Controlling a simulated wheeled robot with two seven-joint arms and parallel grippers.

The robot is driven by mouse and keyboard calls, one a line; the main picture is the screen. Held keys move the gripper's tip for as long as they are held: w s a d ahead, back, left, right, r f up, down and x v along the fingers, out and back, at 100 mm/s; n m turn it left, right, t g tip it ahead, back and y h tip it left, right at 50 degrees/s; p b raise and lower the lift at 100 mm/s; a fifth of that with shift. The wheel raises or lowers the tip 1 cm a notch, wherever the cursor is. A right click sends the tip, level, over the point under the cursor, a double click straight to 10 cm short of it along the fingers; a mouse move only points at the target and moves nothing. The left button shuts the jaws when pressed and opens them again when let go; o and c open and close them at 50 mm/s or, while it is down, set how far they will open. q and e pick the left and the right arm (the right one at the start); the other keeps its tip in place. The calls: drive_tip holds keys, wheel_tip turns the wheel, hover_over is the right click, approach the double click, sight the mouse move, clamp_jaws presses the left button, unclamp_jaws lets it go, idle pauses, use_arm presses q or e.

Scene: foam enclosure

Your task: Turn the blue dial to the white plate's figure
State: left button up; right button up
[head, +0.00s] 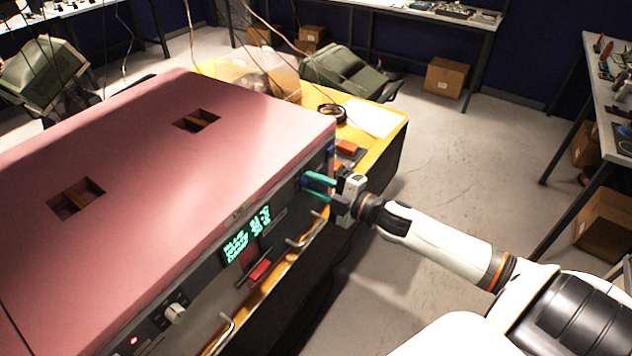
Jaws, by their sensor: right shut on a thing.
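A large machine with a pink top (160,160) fills the left of the head view, its dark front panel facing right. My right gripper (310,184) is at the far end of that panel, its teal fingers pointing at the panel. The fingers are shut on a small blue dial (305,181), which they mostly hide. I cannot read the dial's setting. I cannot make out a white plate with a figure. A lit green display (246,235) is nearer on the panel; its text is too small to read. My left gripper is not in view.
Metal handles (309,232) stick out from the panel below the gripper. A red switch (260,271) and a pale knob (175,313) are nearer. A yellow table (391,124) bears the machine. A workbench (606,130) stands at right; the floor between is clear.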

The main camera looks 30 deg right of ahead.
idle(0.5)
drive_tip(key=o, duration=1)
drive_tip(key=shift+s+d+f, duration=0.15)
drive_tip(key=shift+s+d, duration=0.05)
drive_tip(key=shift+s, duration=0.2)
drive_tip(key=b+v, duration=0.3)
drive_tip(key=v, duration=0.8)
drive_tip(key=shift+b, duration=0.35)
